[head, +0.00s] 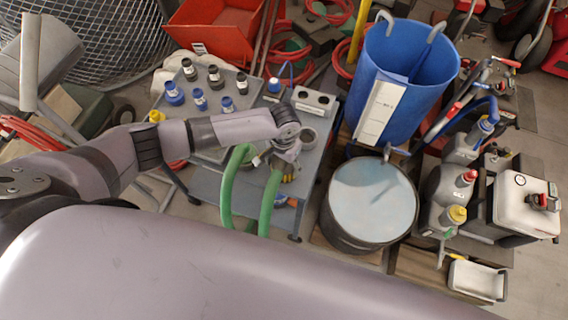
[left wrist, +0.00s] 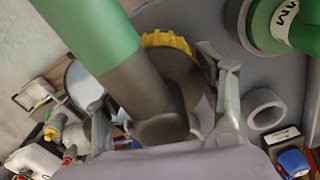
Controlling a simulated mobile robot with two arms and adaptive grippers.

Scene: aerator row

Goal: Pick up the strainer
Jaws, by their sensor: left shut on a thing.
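My left gripper (head: 288,165) reaches in from the left over the grey workbench. In the left wrist view its fingers (left wrist: 160,95) stand either side of a dark brown round piece with a yellow toothed ring (left wrist: 167,41), which appears to be the strainer. They are shut on it. A green hose (left wrist: 95,32) with a dark grey cuff crosses in front and hides part of this piece. In the head view the strainer is mostly hidden by the gripper; a bit of yellow shows below it. Green hose (head: 270,203) loops down there over the bench's front. My right gripper is not seen.
The workbench (head: 308,150) holds several blue- and black-capped fittings at its back left. A lidded dark drum (head: 373,198) and a tall blue bin (head: 405,75) stand to the right, with bottles (head: 447,215) beyond. A red crate (head: 215,28) is behind.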

